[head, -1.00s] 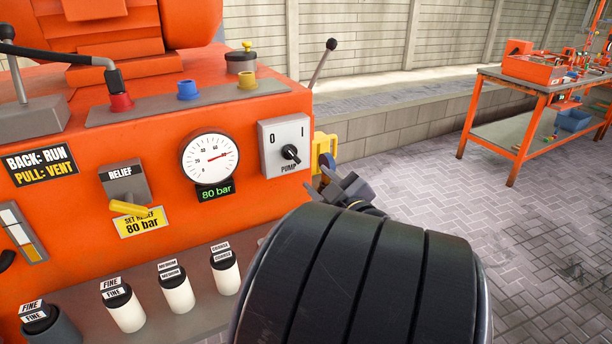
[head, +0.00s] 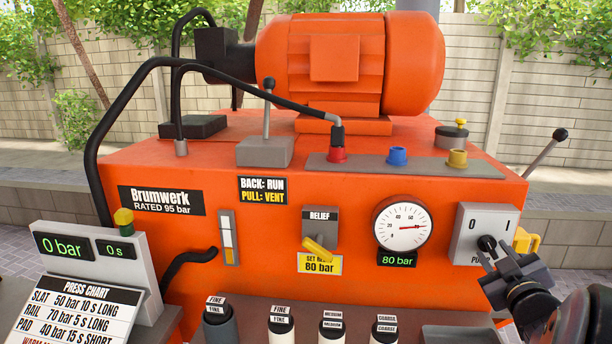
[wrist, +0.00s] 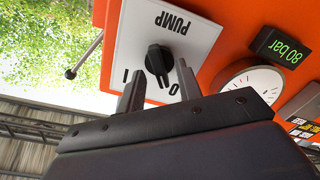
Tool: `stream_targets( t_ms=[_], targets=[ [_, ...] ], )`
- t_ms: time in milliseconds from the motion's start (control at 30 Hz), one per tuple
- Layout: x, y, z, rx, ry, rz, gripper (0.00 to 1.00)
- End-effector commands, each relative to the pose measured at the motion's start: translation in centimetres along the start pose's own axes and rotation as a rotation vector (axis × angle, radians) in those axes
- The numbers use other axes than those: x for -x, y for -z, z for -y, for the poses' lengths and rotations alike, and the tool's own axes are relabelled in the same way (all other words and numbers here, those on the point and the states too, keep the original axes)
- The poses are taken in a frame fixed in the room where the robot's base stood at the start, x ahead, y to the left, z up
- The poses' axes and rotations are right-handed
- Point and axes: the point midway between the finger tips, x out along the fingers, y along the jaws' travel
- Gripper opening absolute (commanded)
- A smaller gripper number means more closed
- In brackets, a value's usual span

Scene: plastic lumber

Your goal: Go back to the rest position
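My gripper (head: 512,268) is in front of the lower right of the pump switch plate (head: 473,224) on the orange power unit. The black pump knob (wrist: 159,60) is just beyond the fingertips. Its handle seems to lean toward the 0 mark. In the head view the knob (head: 487,243) is partly behind the gripper. I cannot tell whether a finger touches the plate.
The orange power unit (head: 300,205) carries a motor (head: 350,65), levers and a relief knob (head: 319,249). Its display (head: 396,259) reads 80 bar. A press panel (head: 92,260) at left reads 0 bar and 0 s. Several labelled canisters (head: 332,328) stand along the front.

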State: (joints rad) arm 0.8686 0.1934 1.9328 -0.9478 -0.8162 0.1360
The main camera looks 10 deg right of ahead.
Motion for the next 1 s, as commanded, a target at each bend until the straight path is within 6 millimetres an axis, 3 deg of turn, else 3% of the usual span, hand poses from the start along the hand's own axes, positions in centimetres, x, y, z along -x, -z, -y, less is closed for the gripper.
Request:
stream_targets(
  t_ms=[100,633,767,1000],
  targets=[
    [-0.8,0.0,0.0,-0.003,0.000,0.001,0.34],
    [-0.2,0.0,0.0,-0.010,-0.001,0.000,0.34],
    [1.4,0.0,-0.2,0.002,-0.004,0.002,0.34],
    [6.0,0.0,-0.2,0.002,-0.005,0.002,0.34]
  ],
)
